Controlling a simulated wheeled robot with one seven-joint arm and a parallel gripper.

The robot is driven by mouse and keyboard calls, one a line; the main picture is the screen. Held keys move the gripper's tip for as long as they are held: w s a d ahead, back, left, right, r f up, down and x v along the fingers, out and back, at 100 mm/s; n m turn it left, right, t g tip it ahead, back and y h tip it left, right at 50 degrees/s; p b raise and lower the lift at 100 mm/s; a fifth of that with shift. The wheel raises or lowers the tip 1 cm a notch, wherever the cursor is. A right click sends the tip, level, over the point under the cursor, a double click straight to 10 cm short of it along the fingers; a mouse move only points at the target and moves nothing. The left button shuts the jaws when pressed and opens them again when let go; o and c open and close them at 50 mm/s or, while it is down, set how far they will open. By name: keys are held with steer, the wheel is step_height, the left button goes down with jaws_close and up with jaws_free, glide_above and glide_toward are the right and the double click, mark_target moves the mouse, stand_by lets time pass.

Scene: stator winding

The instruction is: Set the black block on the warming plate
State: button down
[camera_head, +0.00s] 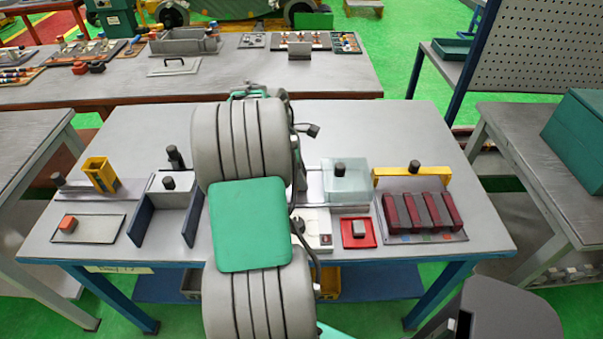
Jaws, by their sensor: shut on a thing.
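My arm rises through the middle of the head view and covers the centre of the workbench. My gripper is hidden behind the arm, so its jaws and anything in them do not show. No loose black block can be made out. A white flat unit (311,223) with a small dark panel lies just right of my arm, partly covered by it. It may be the warming plate, but I cannot tell for sure.
Blue-sided plates (140,218), a yellow holder (100,174), a clear box (346,188), a red tray (346,241) with a grey block, and a rack of dark red bars (422,212) also stand there.

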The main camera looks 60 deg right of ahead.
steer(key=shift+f, duration=0.1)
steer(key=shift+p, duration=0.6)
steer(key=c, duration=0.8)
jaws_free()
steer(key=shift+o, duration=0.4)
steer(key=shift+o, duration=0.7)
step_height(320, 180, up, 7)
steer(key=p, duration=0.8)
